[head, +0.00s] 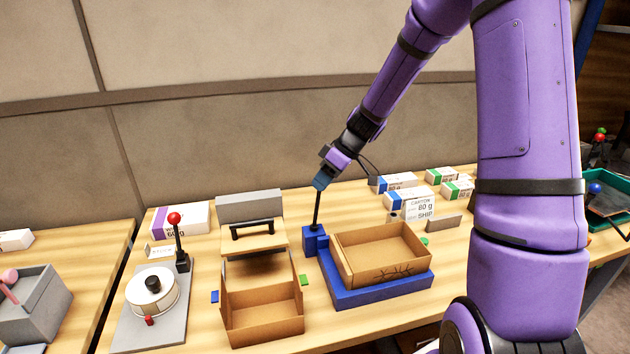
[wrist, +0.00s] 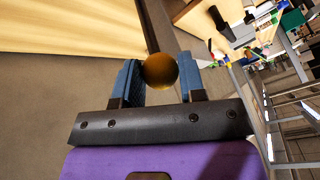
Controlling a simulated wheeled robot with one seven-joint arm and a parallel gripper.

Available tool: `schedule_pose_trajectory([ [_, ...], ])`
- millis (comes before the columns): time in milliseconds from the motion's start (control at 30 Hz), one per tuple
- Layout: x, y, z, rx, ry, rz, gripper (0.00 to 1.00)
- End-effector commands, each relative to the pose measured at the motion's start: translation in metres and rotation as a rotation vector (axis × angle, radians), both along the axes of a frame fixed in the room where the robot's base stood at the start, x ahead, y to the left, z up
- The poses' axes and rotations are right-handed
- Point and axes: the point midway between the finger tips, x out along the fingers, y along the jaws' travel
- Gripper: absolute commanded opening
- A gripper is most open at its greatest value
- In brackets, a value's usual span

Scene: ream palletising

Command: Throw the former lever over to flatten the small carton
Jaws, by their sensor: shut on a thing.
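The former is a blue base (head: 375,291) with a blue block (head: 315,241) at its left back corner. Its black lever (head: 317,212) rises from that block and stands nearly upright. An open brown carton (head: 358,264), its walls up, sits on the blue base. My gripper (head: 320,182) is at the lever's top end, and its fingers hide the knob in the head view. In the wrist view, a round amber knob (wrist: 160,71) sits between the two blue fingers of my gripper (wrist: 160,84), which are shut on it.
Left of the former stand another open carton (head: 262,310), a grey unit with a black handle (head: 252,230), a red-knobbed lever (head: 174,219) and a tape roll (head: 152,291). White ream packs (head: 400,181) and a label card (head: 419,206) lie behind and right.

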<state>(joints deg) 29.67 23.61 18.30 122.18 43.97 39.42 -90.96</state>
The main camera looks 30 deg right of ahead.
Motion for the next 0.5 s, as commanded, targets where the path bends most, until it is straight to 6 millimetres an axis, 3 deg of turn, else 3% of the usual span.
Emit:
schedule_pose_trajectory([
  [500,-0.008,-0.046,-0.015,0.283,-0.055,-0.007,0.0],
])
